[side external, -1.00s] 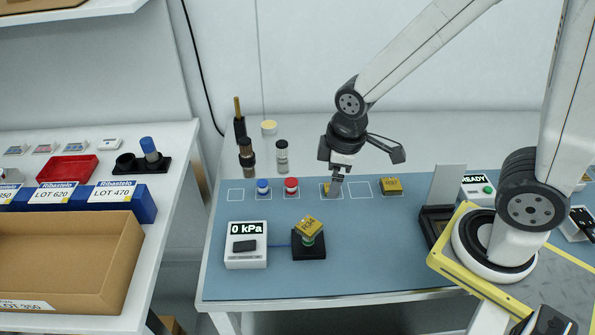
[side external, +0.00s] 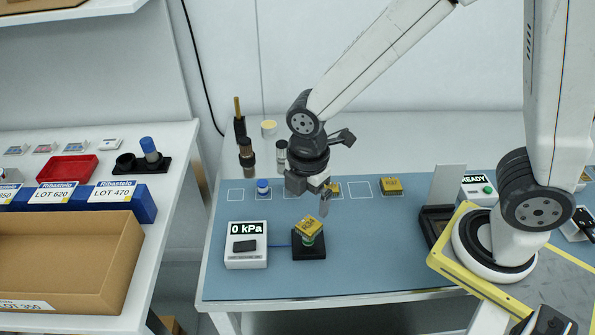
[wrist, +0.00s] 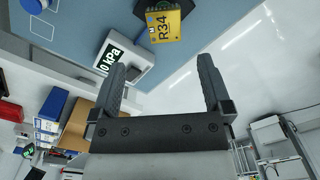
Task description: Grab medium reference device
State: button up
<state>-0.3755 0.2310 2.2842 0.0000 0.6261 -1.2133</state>
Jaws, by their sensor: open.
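A yellow block marked R34 (side external: 308,228) rests tilted on top of the small black stand (side external: 318,252) beside the pressure readout. It also shows in the wrist view, where the yellow block (wrist: 165,24) carries a small letter that looks like an M and lies beyond the fingertips. My gripper (side external: 324,204) is above and behind this block, apart from it. In the wrist view my gripper (wrist: 162,67) has its two fingers apart with nothing between them. Two other yellow blocks sit on the mat: one (side external: 335,189) partly hidden by my gripper, one (side external: 391,186) farther right.
A white readout box (side external: 246,257) showing 0 kPa stands left of the stand. A blue-capped jar (side external: 263,188) and dark upright tools (side external: 246,158) are at the back left. A black holder with a pale upright plate (side external: 446,186) is at right. The front mat (side external: 390,255) is clear.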

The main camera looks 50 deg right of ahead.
aim_at(309, 224)
jog(key=shift+f, duration=1.1)
jog(key=shift+f, duration=0.1)
jog(key=shift+s+d+f, duration=0.1)
jog(key=shift+s+f, duration=0.05)
jog(key=shift+f, duration=1.1)
jog(key=shift+s+f, duration=0.15)
jog(key=shift+f, duration=1.1)
grip_shut()
jog(key=shift+r, duration=0.1)
notch_tip(309, 224, up, 10)
